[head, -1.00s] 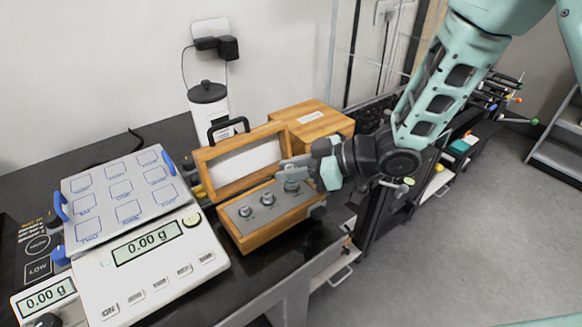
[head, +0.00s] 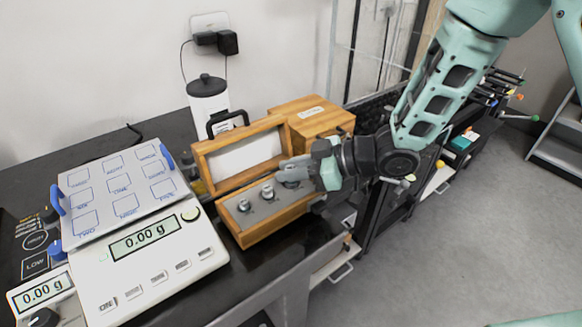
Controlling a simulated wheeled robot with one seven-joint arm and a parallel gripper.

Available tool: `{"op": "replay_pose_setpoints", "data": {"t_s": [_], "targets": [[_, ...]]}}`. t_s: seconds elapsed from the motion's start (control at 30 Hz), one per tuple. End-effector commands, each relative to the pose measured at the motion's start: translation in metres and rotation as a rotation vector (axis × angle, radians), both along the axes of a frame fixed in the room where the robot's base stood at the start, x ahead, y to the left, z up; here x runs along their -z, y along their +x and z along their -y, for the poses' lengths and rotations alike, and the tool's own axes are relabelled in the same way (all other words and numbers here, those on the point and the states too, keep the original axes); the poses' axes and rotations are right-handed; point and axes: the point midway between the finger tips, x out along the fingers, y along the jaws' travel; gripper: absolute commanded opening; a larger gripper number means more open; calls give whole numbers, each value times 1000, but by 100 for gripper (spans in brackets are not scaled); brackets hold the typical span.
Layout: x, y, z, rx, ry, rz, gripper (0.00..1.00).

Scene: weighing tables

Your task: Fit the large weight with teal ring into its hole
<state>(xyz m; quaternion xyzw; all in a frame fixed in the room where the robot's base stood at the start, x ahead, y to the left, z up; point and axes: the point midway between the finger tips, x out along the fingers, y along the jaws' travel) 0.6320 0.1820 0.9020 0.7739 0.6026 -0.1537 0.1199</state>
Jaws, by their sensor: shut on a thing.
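An open wooden weight box (head: 262,233) stands at the table's front edge, its lid raised at the back. Its grey insert holds two metal weights, a smaller one (head: 244,205) at the left and another (head: 268,192) in the middle. My gripper (head: 290,172) is over the right end of the insert, its fingers shut on the large weight (head: 291,184). That weight is upright and low at the insert. The fingers partly hide it; I cannot make out its teal ring, or whether its base is fully in the hole.
A white balance (head: 150,268) with a tilted, blue-handled plate (head: 120,190) fills the left. Behind the box are a wooden case (head: 312,118) and a white canister (head: 208,105). The floor at the right is open.

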Motion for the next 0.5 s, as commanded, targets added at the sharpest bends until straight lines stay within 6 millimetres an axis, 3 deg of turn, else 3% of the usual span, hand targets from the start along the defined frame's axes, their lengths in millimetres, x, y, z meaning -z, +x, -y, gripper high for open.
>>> {"op": "replay_pose_setpoints", "data": {"t_s": [0.5], "targets": [[13, 0, 0, 0, 1, 1, 0]]}}
